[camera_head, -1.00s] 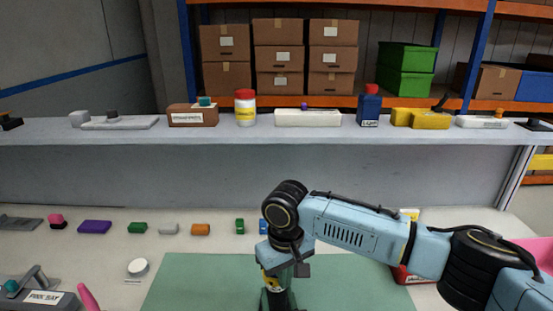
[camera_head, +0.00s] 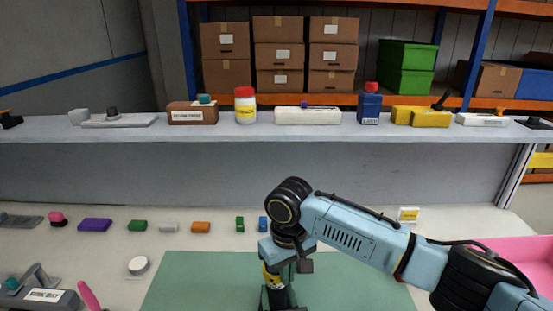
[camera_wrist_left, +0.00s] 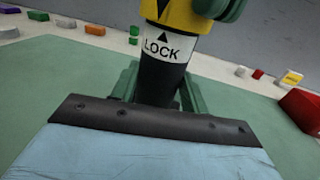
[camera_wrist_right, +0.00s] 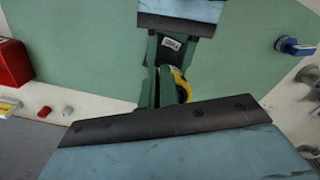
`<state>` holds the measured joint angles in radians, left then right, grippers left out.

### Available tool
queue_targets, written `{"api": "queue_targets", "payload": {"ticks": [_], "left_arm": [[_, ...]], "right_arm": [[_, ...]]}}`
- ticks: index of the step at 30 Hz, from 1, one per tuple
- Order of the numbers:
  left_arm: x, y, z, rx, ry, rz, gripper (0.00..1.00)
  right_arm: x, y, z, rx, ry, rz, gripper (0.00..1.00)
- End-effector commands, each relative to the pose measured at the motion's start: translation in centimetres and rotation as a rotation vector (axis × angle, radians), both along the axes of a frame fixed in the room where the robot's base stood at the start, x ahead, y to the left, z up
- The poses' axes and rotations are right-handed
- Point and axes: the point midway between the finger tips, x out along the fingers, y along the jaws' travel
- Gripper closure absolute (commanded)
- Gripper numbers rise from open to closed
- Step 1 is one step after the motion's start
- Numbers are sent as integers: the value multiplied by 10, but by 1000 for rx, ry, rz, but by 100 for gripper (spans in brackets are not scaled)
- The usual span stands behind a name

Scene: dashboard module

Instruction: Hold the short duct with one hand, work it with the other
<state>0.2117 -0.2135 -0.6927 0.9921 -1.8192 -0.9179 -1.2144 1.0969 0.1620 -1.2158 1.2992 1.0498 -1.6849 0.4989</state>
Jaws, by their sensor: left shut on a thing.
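The short duct (camera_wrist_left: 160,85) is a black tube with a white LOCK band and a yellow collar, leaning slightly in the left wrist view. My left gripper (camera_wrist_left: 157,95) has its dark green fingers on either side of the black tube and is shut on it. In the right wrist view the yellow collar (camera_wrist_right: 181,86) shows beside the green fingers of my right gripper (camera_wrist_right: 157,88); whether they grip it is hidden. In the head view my right gripper (camera_head: 277,295) is low over the green mat (camera_head: 190,285), and my left arm is not visible.
A grey shelf (camera_head: 230,130) with bottles and boxes runs across behind the table. Several small coloured blocks, including a purple one (camera_head: 95,225), lie behind the mat. A red box (camera_wrist_right: 12,65) stands beside the mat. The mat's left part is clear.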

Motion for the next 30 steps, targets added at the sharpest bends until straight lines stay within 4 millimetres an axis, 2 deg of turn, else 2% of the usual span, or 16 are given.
{"api": "queue_targets", "payload": {"ticks": [7, 17, 30], "left_arm": [[-3, -3, -2, 1, 3, -5, 91], [-2, -2, -2, 0, 5, -4, 91], [-1, 0, -2, 0, 5, 0, 91]], "right_arm": [[3, 0, 2, 3, -12, -5, 100], [-4, -5, 3, 3, -9, -3, 100], [-5, -4, 51, 2, -6, -1, 100]]}}
